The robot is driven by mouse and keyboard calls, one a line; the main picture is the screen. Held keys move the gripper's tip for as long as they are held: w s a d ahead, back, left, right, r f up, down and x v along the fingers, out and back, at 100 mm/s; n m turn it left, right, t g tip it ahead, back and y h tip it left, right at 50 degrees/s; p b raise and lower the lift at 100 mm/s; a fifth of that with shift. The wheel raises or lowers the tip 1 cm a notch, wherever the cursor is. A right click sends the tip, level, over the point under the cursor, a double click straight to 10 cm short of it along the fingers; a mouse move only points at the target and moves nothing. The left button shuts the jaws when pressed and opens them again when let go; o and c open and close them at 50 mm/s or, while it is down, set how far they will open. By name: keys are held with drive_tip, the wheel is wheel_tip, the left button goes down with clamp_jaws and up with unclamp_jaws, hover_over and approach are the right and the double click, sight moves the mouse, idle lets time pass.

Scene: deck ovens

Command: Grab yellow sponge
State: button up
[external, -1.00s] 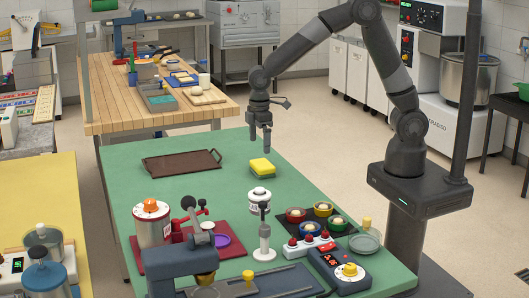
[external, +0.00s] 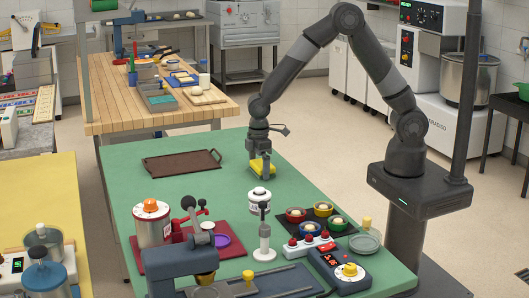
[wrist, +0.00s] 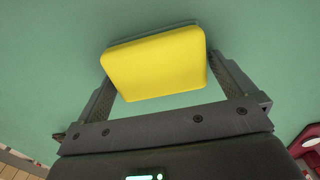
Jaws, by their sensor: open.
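The yellow sponge (external: 259,167) lies on the green table top (external: 180,195), near its far right side. My gripper (external: 260,170) is lowered over it, pointing down. In the wrist view the sponge (wrist: 156,64) sits between the two fingers of my gripper (wrist: 160,68), one finger on each side. The jaws are open, with a gap visible beside the left finger low down; the right finger is very close to the sponge, and I cannot tell if it touches.
A brown tray (external: 181,172) lies to the left of the sponge. Small coloured bowls (external: 323,209) and a control box (external: 340,270) are toward the front right. The table between tray and sponge is clear.

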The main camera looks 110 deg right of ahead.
drive_tip(key=c, duration=0.8)
